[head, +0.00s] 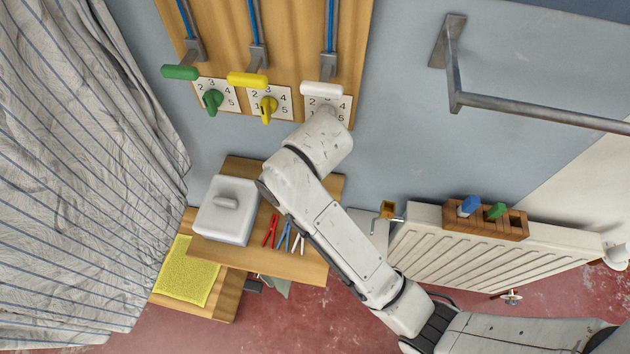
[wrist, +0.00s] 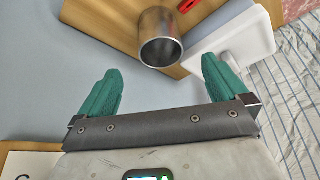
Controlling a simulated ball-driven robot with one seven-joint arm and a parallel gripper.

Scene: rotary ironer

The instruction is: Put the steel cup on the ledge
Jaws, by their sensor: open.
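In the wrist view the steel cup (wrist: 161,38) is a plain grey metal cylinder with its open mouth towards the camera. It appears to stand at the edge of a wooden shelf (wrist: 112,22). My gripper (wrist: 161,66) has two green fingers spread wide with nothing between them. The cup is beyond the fingertips, roughly centred in the gap and apart from both. In the head view my arm hides the cup and the gripper. The wooden shelf (head: 305,270) shows there below the wall panel. I cannot tell which surface is the ledge.
A white lidded box (head: 228,210) and red, blue and white pegs (head: 285,236) are on the shelf. A lower wooden surface holds a yellow cloth (head: 188,272). Levers and dials line the wooden panel (head: 225,65). A radiator (head: 480,250) stands right, striped fabric (head: 80,170) hangs left.

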